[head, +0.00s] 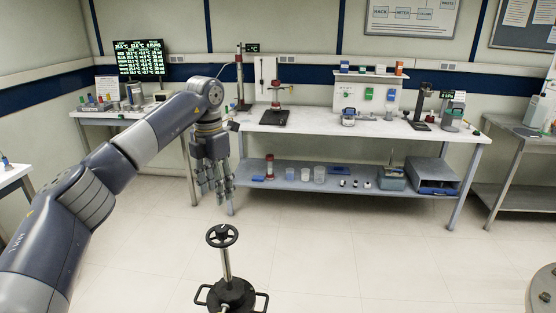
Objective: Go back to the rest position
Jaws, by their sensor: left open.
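My left gripper (215,186) hangs at the end of my left arm, which comes in from the left and reaches up and forward. Its fingers point down and are spread apart, with nothing between them. It shows in front of the left end of the long workbench, above the floor. My right gripper is not in the head view.
A long workbench (310,128) with instruments and a lower shelf (320,179) stands along the back wall. A black handwheel stand (222,237) is on the floor in front. A side table (536,143) is at the right. The tiled floor between is clear.

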